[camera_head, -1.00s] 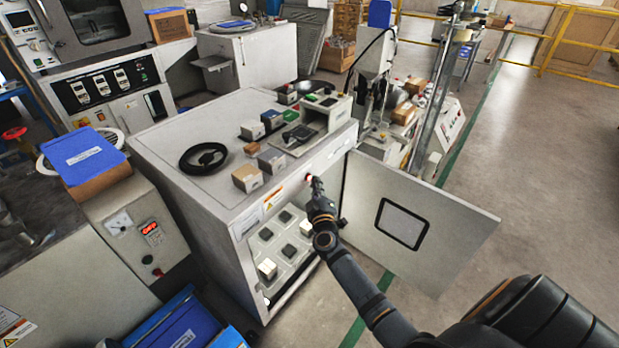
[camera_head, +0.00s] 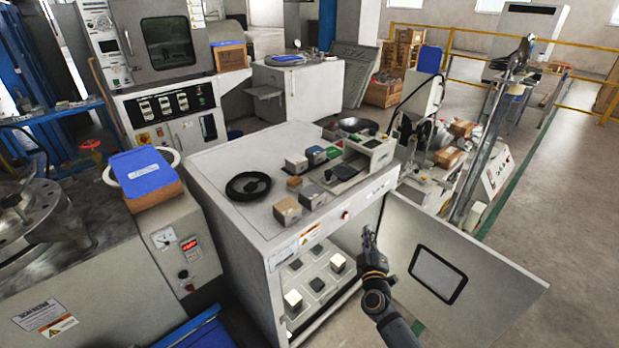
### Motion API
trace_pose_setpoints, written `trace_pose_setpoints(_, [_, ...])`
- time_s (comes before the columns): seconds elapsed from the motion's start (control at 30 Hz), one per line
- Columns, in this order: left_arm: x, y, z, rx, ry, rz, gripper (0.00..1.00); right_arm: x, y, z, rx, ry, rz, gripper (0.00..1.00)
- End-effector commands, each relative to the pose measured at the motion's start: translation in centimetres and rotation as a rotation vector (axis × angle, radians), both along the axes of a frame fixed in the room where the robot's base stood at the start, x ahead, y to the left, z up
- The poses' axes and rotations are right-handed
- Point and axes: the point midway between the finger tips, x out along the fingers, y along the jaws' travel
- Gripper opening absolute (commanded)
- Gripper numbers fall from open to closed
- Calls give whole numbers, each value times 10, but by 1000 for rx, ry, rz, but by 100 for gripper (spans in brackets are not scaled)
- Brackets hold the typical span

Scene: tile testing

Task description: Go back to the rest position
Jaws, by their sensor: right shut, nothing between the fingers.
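My right gripper (camera_head: 369,240) is shut and empty. It shows in front of the opening of the white cabinet (camera_head: 240,232), below and right of the red button (camera_head: 346,215) on the cabinet's front edge, and apart from it. My right arm comes up from the bottom of the view. The cabinet door (camera_head: 480,270) stands wide open to the right of the gripper. Inside the cabinet, several pale and dark blocks sit on a light tray. My left gripper is not in view.
Small boxes, a black coil (camera_head: 248,186) and a small device (camera_head: 368,153) stand on the cabinet top. A control box (camera_head: 180,255) is at the left. Free floor (camera_head: 570,200) lies at the right, beyond the open door.

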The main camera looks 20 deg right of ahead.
Motion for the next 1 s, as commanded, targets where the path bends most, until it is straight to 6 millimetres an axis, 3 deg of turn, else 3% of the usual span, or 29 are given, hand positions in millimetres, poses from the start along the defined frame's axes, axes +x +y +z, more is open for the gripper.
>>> trace_pose_setpoints(0.1, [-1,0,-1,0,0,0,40,0,1,-4,6,6,7,0])
trace_pose_setpoints(0.17, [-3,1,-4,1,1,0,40,-3,7,-19,28,26,33,0])
trace_pose_setpoints(0.27, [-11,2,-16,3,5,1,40,-13,26,-72,118,112,123,0])
trace_pose_setpoints(0.37, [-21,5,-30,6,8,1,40,-41,52,-150,267,272,212,0])
trace_pose_setpoints(0.5, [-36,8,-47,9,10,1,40,-107,80,-254,493,536,233,0])
trace_pose_setpoints(0.6, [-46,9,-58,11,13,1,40,-166,92,-316,634,723,177,0])
trace_pose_setpoints(0.7, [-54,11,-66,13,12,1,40,-225,98,-360,738,880,85,0])
trace_pose_setpoints(0.8, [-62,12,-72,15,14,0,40,-277,101,-391,811,1001,-18,0])
trace_pose_setpoints(1.0, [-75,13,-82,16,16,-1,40,-374,98,-428,887,1186,-246,0])
